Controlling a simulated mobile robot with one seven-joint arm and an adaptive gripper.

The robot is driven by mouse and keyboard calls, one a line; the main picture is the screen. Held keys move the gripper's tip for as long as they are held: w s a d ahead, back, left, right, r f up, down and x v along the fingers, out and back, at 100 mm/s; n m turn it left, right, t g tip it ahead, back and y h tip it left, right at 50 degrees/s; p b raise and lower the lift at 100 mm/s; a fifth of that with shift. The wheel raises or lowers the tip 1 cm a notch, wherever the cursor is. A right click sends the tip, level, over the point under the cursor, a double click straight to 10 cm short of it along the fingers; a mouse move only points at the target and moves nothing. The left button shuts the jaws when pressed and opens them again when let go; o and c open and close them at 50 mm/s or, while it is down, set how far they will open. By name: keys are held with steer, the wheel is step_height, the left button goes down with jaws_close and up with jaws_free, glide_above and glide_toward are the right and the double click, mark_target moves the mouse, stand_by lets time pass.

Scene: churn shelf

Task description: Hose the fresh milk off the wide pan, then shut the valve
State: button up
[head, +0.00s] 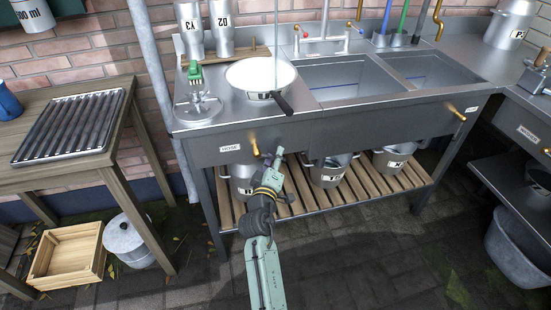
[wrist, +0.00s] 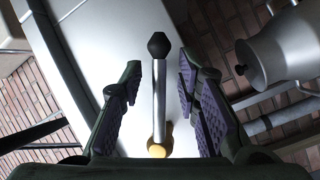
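The wide pan (head: 237,76) sits on the left part of the steel sink counter, its black handle pointing front right. Its inside looks white; I cannot tell milk from bare enamel. A thin pale vertical streak (head: 277,40) comes down into it from above; I cannot tell whether it is water or a hose. A brass valve (head: 255,147) is on the counter's front panel, beside a small label. My gripper (head: 271,160) is at this valve. In the wrist view my gripper (wrist: 159,80) is open, with the valve's steel lever (wrist: 159,90) between its fingers, apparently touching neither.
Two sink basins (head: 350,82) lie right of the pan, with another brass valve (head: 457,113) at the right front. A green brush (head: 195,72) stands left of the pan. Metal pots (head: 328,173) stand on the slatted shelf below. A wooden table (head: 118,125) is at left.

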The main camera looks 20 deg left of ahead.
steer(key=s+d, duration=0.1)
steer(key=s, duration=0.6)
steer(key=shift+s, duration=0.25)
steer(key=shift+d, duration=0.1)
stand_by(0.6)
